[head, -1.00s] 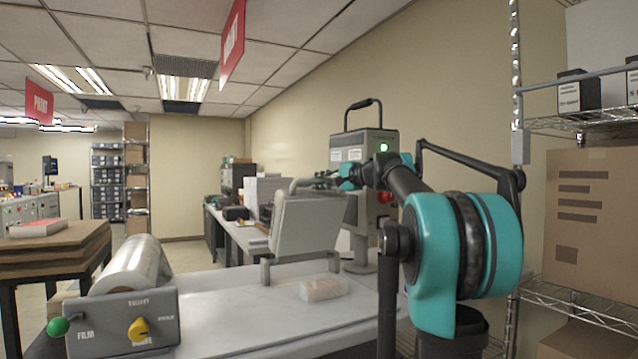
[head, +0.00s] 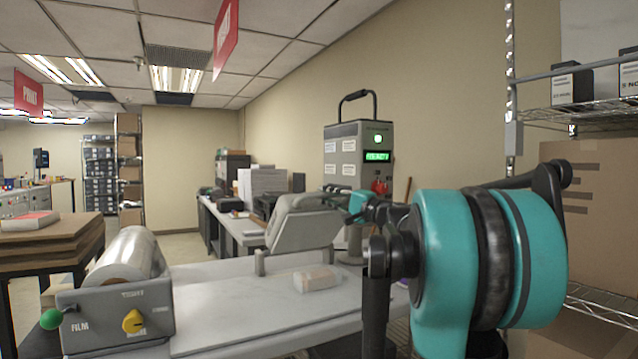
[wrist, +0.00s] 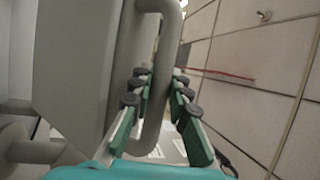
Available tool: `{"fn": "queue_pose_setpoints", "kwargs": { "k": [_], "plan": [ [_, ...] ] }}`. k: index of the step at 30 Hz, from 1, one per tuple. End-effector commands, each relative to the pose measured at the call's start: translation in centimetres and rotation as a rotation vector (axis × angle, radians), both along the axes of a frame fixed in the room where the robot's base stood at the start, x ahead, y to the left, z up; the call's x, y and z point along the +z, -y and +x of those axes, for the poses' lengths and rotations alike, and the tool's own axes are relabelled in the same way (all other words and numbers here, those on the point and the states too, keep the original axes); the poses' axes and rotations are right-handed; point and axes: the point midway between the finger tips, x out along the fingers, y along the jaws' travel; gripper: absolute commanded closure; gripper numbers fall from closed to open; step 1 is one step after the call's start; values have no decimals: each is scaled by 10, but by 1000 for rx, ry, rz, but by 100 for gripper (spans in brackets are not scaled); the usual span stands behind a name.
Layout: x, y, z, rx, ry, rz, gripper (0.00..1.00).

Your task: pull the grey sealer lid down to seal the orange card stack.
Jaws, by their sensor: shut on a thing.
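The grey sealer lid (head: 300,232) stands raised and tilted at the back of the white sealer bed (head: 250,305) in the head view. Its grey panel (wrist: 75,70) fills the left of the wrist view. My gripper (wrist: 154,88) is shut on the lid's grey bar handle (wrist: 158,90), with fingers on both sides of it. In the head view, my gripper (head: 345,198) is small and partly hidden behind my arm at the lid's upper edge. The pale orange, wrapped card stack (head: 318,278) lies on the bed in front of the lid, below it and apart from it.
A film roll (head: 122,258) and a control panel with a yellow knob (head: 133,321) stand at the bed's left front. A grey control tower (head: 358,160) with a green light is behind the lid. Wire shelves with boxes (head: 575,230) stand at right.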

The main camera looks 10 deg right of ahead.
Motion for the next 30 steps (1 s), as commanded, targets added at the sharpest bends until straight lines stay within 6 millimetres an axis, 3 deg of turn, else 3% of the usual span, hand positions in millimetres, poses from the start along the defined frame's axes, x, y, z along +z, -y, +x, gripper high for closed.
{"fn": "queue_pose_setpoints", "kwargs": {
  "k": [12,21,30],
  "plan": [
    [-70,17,-49,-1,250,83,100],
    [-121,24,-72,0,405,132,100],
    [-163,28,-83,-1,400,130,100]
  ]
}}
